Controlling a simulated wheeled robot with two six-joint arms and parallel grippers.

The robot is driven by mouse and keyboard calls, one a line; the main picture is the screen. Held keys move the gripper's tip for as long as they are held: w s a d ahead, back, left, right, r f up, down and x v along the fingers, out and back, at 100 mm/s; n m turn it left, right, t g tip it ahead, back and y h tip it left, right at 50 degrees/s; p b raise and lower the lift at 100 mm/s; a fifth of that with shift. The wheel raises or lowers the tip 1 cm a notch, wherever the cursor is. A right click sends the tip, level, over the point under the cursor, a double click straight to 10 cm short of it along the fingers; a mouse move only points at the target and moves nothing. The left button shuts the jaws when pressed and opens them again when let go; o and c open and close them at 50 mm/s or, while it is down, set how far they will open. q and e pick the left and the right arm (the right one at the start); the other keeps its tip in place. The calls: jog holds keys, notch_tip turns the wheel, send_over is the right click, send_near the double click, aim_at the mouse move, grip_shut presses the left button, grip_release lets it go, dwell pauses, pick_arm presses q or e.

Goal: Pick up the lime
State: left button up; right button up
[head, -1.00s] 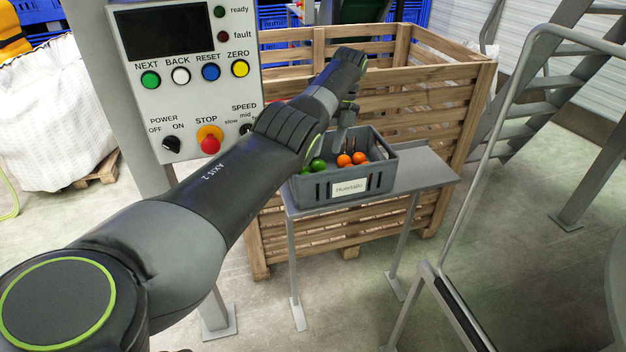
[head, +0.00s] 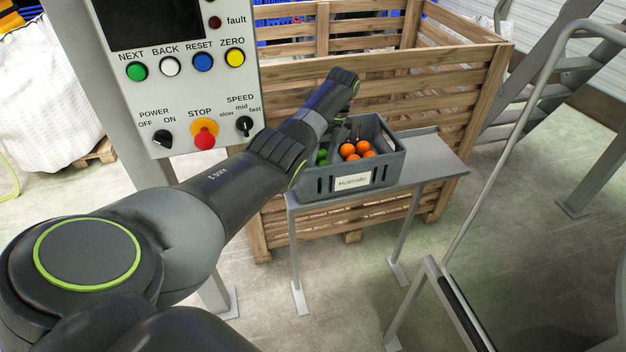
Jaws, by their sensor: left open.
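Green limes (head: 322,156) lie in the left part of a grey crate (head: 377,178), largely hidden behind my left arm. Several orange fruits lie to the right of them in the same crate. My left arm crosses the picture from the lower left to the crate. My left gripper (head: 339,138) points down over the crate's inside, close to the limes. It is open, but its fingertips are small and partly covered by the arm, so I cannot tell whether they touch a lime. My right gripper is not in view.
The crate stands on a narrow grey metal table (head: 432,160) with bare room at its right. A slatted wooden bin (head: 460,95) is close behind. A control panel (head: 180,90) on a post stands at the left, near my arm. A metal rail (head: 490,170) is at the right.

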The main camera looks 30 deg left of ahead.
pick_arm(q)
jog(key=shift+x, duration=1.05)
jog(key=p+x, duration=0.1)
jog(key=x, duration=0.4)
jog(key=shift+a, duration=0.2)
jog(key=shift+c, duration=0.3)
jog(key=c, duration=0.7)
